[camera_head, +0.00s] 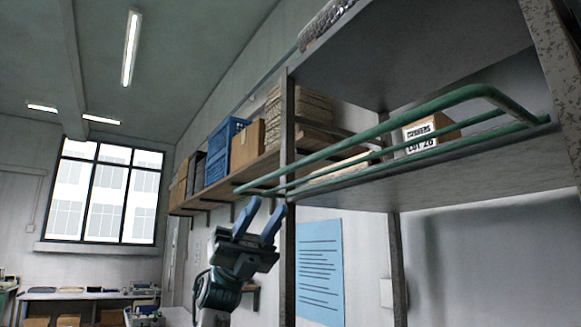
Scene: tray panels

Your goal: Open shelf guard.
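The shelf guard (395,123) is a frame of green bars along the front of the upper metal shelf (470,176). Its upper bar bends at the right and comes down to meet the lower bars near the shelf's right end. Its left end reaches past the left upright. My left gripper (267,206) has two blue fingers that point up and stand apart, with nothing between them. It is just below the guard's left end; whether it touches a bar I cannot tell. My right gripper is not in view.
A labelled cardboard box (432,132) stands on the shelf behind the guard. A rusty upright (289,265) is close to the right of my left gripper. A wall shelf behind holds a blue crate (226,146) and boxes. Open room lies to the left.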

